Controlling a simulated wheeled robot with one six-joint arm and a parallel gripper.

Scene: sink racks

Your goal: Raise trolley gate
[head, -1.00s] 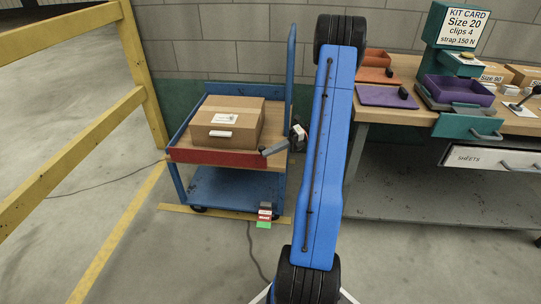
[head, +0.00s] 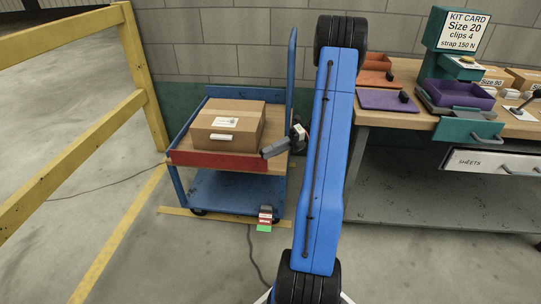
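The blue trolley (head: 178,187) stands left of my blue arm, with a red gate (head: 215,160) along the front of its wooden top deck. The gate looks like a low panel in front of a closed cardboard box (head: 225,126). My gripper (head: 266,153) shows as a grey finger part at the gate's right end, with a dark wrist part behind it. It overlaps the gate's top edge in the picture; I cannot tell whether it touches. Its opening is not visible. A small grey and red part with a green patch (head: 264,228) sits at the trolley's lower front right.
A workbench (head: 375,115) with trays, boxes and a kit card stand (head: 464,30) is on the right. Its sheets drawer (head: 490,161) is pulled out. A yellow railing (head: 75,137) stands at the left.

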